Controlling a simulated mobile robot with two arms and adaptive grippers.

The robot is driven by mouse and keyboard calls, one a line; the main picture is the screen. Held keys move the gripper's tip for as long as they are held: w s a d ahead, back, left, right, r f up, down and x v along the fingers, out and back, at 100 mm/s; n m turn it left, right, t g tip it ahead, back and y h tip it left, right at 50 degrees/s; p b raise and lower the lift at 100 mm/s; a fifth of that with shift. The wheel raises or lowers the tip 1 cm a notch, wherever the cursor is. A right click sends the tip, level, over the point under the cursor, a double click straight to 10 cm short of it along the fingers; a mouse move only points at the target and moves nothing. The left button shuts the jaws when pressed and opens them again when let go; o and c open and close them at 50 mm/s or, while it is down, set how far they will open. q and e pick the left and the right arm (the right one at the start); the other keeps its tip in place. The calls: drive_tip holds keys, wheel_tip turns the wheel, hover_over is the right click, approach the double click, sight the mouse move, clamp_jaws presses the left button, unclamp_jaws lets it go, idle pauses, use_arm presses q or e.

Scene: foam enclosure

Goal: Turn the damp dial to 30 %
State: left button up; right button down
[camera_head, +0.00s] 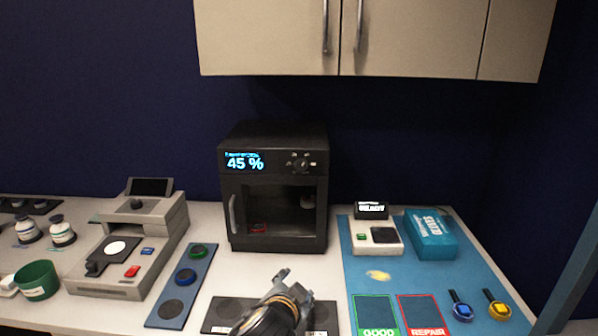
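A black cabinet (235,205) with a glass-fronted chamber stands at the back middle of the bench. Its lit blue display (245,162) reads 45 %. A small dark dial (302,162) with pale marks around it sits to the right of the display. One gripper (292,284), apparently my left, comes in at the bottom edge, leaning up and right. It is well below and in front of the cabinet, apart from the dial. Its fingers are foreshortened, and nothing is clearly seen between them. My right gripper is out of view.
A grey device (125,245) and a blue strip with round pads (185,285) lie left. A blue mat (388,283) on the right holds a small device (376,236) and a teal box (431,236). Wall cupboards (268,38) hang above. The air before the dial is clear.

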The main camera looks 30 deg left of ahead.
sight(300, 168)
use_arm(q)
drive_tip(key=w+a+r+t+y, duration=0.2)
drive_tip(key=w+a+r, duration=0.1)
drive_tip(key=r, duration=0.6)
drive_tip(key=w+a+r+t+y, duration=0.15)
drive_tip(key=w+r, duration=0.25)
drive_tip(key=r, duration=0.4)
drive_tip(key=shift+t, duration=0.45)
drive_tip(key=p+x, duration=0.1)
drive_tip(key=x, duration=0.3)
drive_tip(key=p+x, duration=0.1)
drive_tip(key=x, duration=0.3)
drive_tip(key=p+x, duration=0.1)
drive_tip(key=x, duration=0.3)
drive_tip(key=shift+a+r+p, duration=0.3)
drive_tip(key=shift+a+p, duration=0.1)
drive_tip(key=shift+a, duration=0.05)
drive_tip(key=shift+w+a+f, duration=0.15)
drive_tip(key=shift+w+a, duration=0.2)
drive_tip(key=shift+w, duration=0.25)
clamp_jaws()
